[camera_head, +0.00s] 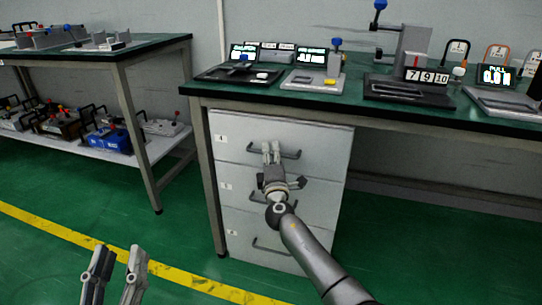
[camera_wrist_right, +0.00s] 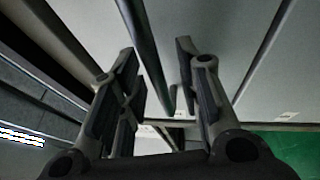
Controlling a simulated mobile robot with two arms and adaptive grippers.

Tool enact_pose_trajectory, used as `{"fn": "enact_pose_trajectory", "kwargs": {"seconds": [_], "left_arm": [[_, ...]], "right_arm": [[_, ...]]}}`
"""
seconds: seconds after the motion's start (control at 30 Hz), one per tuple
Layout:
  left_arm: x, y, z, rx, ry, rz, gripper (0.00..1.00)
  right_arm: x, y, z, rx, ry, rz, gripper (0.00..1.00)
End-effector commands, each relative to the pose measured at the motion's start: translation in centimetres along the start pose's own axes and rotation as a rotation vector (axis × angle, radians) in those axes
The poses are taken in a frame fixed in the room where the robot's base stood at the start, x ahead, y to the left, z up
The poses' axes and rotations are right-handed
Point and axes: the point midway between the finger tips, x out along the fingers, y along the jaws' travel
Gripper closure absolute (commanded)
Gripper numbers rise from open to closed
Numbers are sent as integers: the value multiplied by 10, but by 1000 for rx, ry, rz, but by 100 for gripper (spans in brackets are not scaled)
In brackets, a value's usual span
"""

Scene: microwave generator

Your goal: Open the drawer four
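Drawer four (camera_head: 235,152) is the top drawer of a white cabinet under the green table; its small label appears to read 4. It looks closed, flush with the drawers below. Its dark bar handle (camera_head: 291,156) is partly hidden by my right gripper (camera_head: 270,150), which reaches it from the front. In the right wrist view the handle bar (camera_wrist_right: 158,75) runs between the two fingers of the right gripper (camera_wrist_right: 160,95), with gaps visible on both sides. My left gripper (camera_head: 117,262) is open and empty, low at the left, away from the cabinet.
Two more drawers with handles, the middle one (camera_head: 236,190) and the bottom one (camera_head: 245,236), lie below. The green table (camera_head: 350,104) overhangs the cabinet and carries several instruments. A second table (camera_head: 100,55) stands left. The floor before the cabinet is clear.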

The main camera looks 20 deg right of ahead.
Motion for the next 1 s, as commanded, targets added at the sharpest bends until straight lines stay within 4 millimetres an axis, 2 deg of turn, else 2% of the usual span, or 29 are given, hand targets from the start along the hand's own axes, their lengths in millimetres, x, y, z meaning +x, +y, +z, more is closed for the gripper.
{"fn": "enact_pose_trajectory", "kwargs": {"seconds": [0.2,0.47,0.83,1.0], "left_arm": [[0,0,0,0,1,0,60],[0,0,0,0,0,0,60],[0,0,0,0,-2,0,60],[1,0,4,0,-26,-1,60]], "right_arm": [[0,0,0,0,0,0,68],[0,0,0,0,0,0,100],[-1,0,0,0,0,0,100],[-8,2,-4,2,2,0,100]]}}
